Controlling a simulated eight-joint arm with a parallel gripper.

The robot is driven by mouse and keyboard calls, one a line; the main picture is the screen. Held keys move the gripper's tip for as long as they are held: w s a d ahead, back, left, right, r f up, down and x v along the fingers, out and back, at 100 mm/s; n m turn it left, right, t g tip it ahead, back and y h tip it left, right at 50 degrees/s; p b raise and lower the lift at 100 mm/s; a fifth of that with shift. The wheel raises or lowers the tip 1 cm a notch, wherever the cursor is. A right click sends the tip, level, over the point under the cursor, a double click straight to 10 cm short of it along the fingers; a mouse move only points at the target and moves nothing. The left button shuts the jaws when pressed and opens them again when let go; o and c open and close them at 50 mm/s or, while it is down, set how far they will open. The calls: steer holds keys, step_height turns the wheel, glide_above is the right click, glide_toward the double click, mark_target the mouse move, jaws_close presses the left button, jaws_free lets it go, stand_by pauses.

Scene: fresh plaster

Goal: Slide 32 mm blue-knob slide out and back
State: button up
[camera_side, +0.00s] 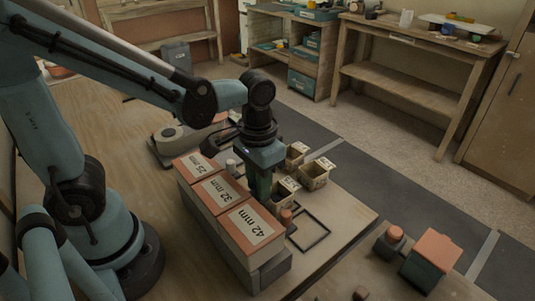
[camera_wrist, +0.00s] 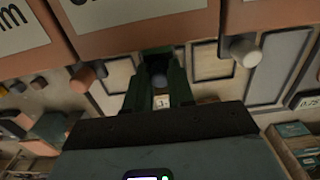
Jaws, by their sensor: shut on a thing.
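The 32 mm slide block (camera_side: 220,192) has an orange top with a white label and sits between the 25 mm block (camera_side: 196,166) and the 42 mm block (camera_side: 248,228). My gripper (camera_side: 262,197) points down at the front of the 32 mm block. In the wrist view my gripper (camera_wrist: 160,92) is shut on a blue-grey knob (camera_wrist: 158,81) between its dark green fingers. A salmon knob (camera_wrist: 83,78) is at the left and a white knob (camera_wrist: 245,50) at the right. The fingers hide the blue knob in the side view, and I cannot tell how far its slide stands out.
Small open boxes (camera_side: 315,177) stand on the board in front of the blocks. A dark rectangular outline (camera_side: 308,230) is on the board near the 42 mm block. A dark green box with an orange lid (camera_side: 430,262) stands right of the board. A grey device (camera_side: 178,141) is behind the blocks.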

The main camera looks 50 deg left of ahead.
steer(key=shift+w, duration=1.95)
steer(key=shift+s, duration=0.15)
steer(key=shift+s+d, duration=0.1)
steer(key=shift+s, duration=2.05)
steer(key=o, duration=0.8)
steer(key=shift+r, duration=0.15)
steer(key=shift+r, duration=3.9)
